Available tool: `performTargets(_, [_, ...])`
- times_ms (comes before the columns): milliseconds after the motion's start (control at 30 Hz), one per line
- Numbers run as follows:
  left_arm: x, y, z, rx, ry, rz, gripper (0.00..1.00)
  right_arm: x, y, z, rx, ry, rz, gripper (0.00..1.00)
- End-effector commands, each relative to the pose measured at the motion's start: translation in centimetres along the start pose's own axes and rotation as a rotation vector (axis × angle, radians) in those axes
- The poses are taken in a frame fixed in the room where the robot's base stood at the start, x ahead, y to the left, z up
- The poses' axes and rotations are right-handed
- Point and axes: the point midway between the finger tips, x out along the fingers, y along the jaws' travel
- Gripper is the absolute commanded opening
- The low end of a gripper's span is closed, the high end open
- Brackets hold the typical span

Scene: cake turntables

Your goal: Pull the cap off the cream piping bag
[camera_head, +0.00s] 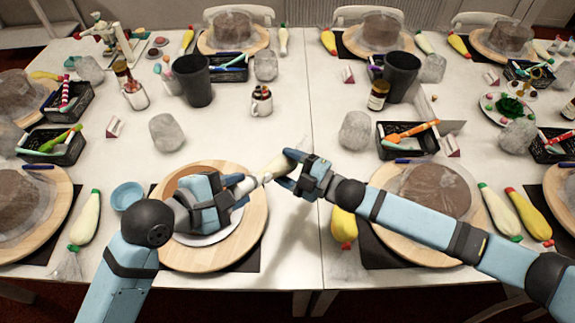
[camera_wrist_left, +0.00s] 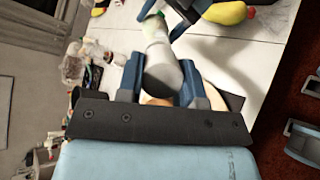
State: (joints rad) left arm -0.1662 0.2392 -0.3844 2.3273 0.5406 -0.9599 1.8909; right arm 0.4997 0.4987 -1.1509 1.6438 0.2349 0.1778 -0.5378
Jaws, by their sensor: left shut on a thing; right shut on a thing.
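The cream piping bag (camera_head: 266,174) is held in the air between my two grippers, above the gap between two round wooden boards. My left gripper (camera_head: 240,184) is shut on it from the left. In the left wrist view the bag's pale body (camera_wrist_left: 162,72) lies between the left fingers, with a bit of green (camera_wrist_left: 155,14) at its far end. My right gripper (camera_head: 283,171) is shut at the other end of the bag. Its fingers hide part of that end, so I cannot tell whether it grips the cap or the bag.
A wooden turntable (camera_head: 257,222) lies under my left gripper. A chocolate cake (camera_head: 438,190) under clear wrap is at right, beneath my right arm. A yellow bag (camera_head: 343,226) lies by it. Dark cups (camera_head: 192,80), and baskets stand farther back.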

Motion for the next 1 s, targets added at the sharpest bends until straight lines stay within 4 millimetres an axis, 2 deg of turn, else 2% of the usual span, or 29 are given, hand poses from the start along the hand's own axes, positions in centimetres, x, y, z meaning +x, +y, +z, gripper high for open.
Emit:
performTargets(600, [-3.6, 0.0, 1.1, 0.0, 0.0, -0.001, 0.11, 0.0, 0.1, -0.1, 0.0, 0.001, 0.001, 0.56])
performTargets(1000, [-4.1, 0.0, 1.3, 0.001, 0.0, -0.001, 0.11, 0.0, 0.1, 0.0, 0.0, 0.001, 0.001, 0.56])
